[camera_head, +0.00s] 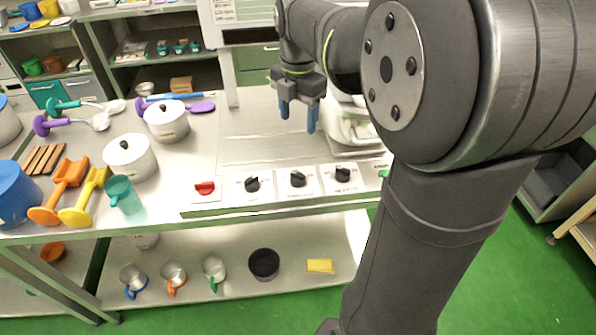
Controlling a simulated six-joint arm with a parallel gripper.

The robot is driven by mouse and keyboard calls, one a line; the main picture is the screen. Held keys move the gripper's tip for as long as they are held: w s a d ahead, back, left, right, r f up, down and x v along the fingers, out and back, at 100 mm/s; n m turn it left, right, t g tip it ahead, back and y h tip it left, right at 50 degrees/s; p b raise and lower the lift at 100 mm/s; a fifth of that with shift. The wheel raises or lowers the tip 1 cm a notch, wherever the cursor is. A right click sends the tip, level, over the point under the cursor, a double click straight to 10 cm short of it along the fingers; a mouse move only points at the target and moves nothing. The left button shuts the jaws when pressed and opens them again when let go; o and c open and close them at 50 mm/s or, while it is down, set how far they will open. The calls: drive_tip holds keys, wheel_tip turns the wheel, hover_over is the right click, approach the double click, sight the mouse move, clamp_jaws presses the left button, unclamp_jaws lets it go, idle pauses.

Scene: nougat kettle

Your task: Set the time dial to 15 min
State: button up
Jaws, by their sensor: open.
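The control panel (225,204) runs along the front edge of the metal worktop. It carries a red knob (204,188) at the left and three black dials: left (252,184), middle (298,179) and right (343,174). Their labels and settings are too small to read, so I cannot tell which is the time dial. My gripper (298,118) points down, its two blue fingers apart with nothing between them. In the picture it is above and behind the middle dial, apart from the panel.
A pale machine part (352,132) stands behind the right dial, partly hidden by my arm. White lidded pots (130,158), a teal cup (123,195) and orange (62,190) and yellow (84,197) scoops sit at the left. The worktop (255,140) behind the left dial is clear.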

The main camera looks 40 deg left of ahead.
sight(298, 174)
wheel_tip(298, 174, down, 18)
drive_tip(key=n, duration=0.3)
drive_tip(key=shift+f+n, duration=0.1)
drive_tip(key=shift+n, duration=0.2)
drive_tip(key=c, duration=1)
